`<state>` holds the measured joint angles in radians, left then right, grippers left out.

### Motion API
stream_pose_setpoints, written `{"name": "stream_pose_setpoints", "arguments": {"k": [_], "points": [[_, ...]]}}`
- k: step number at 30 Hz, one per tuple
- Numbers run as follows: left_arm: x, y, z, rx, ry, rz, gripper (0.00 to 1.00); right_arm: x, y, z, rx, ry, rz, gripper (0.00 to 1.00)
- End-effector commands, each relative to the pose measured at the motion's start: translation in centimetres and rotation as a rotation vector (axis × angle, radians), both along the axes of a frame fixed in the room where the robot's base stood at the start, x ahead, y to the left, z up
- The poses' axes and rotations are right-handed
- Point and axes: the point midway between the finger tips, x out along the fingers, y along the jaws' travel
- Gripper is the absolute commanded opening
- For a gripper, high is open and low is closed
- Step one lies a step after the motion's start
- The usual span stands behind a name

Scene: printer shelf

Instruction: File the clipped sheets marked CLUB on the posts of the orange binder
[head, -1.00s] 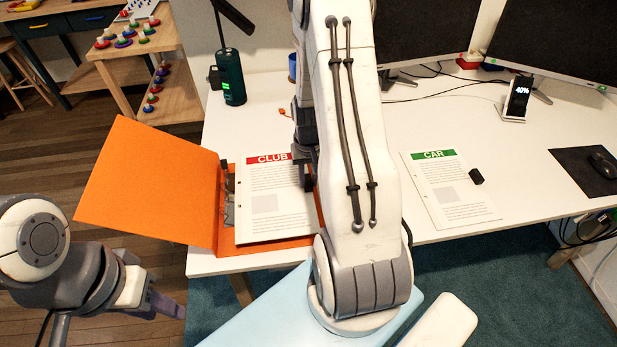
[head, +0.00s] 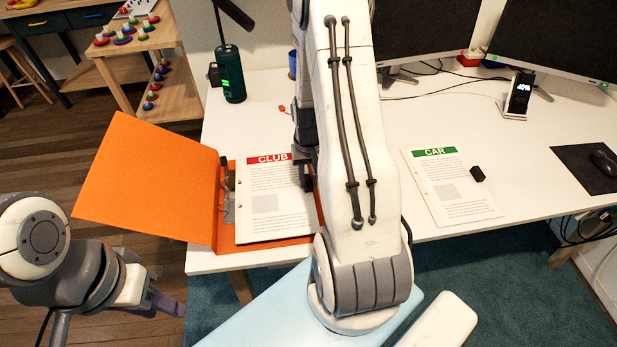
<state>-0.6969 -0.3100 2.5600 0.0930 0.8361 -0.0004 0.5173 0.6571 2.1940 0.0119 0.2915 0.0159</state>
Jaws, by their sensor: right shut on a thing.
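The orange binder (head: 150,178) lies open on the white desk, its cover spread to the left beyond the desk's edge. Its metal post mechanism (head: 228,205) shows along the spine. The CLUB sheets (head: 268,208), with a red heading band, lie flat over the binder's right side, their left edge beside the mechanism. I cannot tell whether the posts pass through the holes. My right gripper (head: 304,172) is shut at the sheets' right edge; its arm hides that edge and any clip there. My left gripper (head: 165,304) is low at the left, away from the binder; its jaws are unclear.
CAR sheets (head: 450,190) with a green band and a black clip (head: 477,174) lie right of my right arm.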

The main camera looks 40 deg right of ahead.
Motion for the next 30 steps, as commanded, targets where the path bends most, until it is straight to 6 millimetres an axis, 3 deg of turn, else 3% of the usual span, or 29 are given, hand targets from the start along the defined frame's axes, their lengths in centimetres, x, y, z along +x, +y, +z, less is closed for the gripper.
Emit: {"name": "stream_pose_setpoints", "arguments": {"k": [30], "points": [[0.0, 0.0, -0.45, 0.0, 0.0, 0.0, 0.4, 0.06, -0.03, -0.86, -0.001, -0.002, 0.0, 0.0]]}}
